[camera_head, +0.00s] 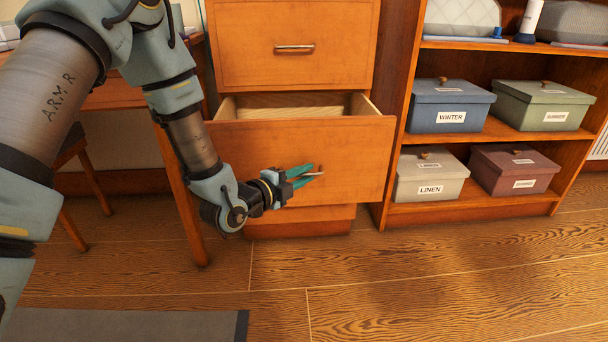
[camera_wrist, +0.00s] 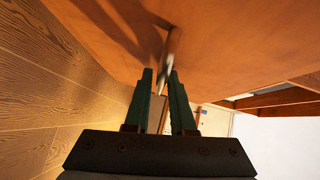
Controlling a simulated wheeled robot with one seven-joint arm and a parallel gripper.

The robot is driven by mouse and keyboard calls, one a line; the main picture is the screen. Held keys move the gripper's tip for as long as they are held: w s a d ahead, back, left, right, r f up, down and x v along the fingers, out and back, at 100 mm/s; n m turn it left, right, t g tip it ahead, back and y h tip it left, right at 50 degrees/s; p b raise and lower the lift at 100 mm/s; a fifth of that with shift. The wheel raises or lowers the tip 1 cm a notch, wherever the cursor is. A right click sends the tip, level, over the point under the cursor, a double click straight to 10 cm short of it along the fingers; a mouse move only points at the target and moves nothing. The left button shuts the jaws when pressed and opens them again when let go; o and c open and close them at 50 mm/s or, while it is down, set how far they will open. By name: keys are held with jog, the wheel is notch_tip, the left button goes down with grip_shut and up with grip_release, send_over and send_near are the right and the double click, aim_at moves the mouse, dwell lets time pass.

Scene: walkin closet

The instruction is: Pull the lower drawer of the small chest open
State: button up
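The small chest (camera_head: 296,222) is wooden, with an upper drawer (camera_head: 340,60) that is closed. Its lower drawer (camera_head: 345,150) is pulled out, and its pale inside shows behind the front's top edge. My gripper (camera_head: 308,174) is at the front of the lower drawer, with its green fingers on either side of the metal handle (camera_head: 319,170). In the wrist view my gripper (camera_wrist: 161,75) has its fingers close together, with the handle (camera_wrist: 169,48) running between the tips. The fingers hide most of the handle in the head view.
A shelf unit (camera_head: 400,130) with labelled boxes, such as the linen box (camera_head: 430,185), stands right of the chest. A desk leg (camera_head: 183,205) and a chair (camera_head: 80,165) are on the left. The wooden floor (camera_head: 400,290) in front is clear, with a grey mat (camera_head: 130,325) at lower left.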

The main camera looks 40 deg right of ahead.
jog(key=shift+o, duration=1.2)
jog(key=a+r+p, duration=0.1)
jog(key=a, duration=0.9)
jog(key=shift+s+a+r+p, duration=0.2)
jog(key=shift+s+a+p, duration=0.15)
jog(key=shift+s, duration=0.1)
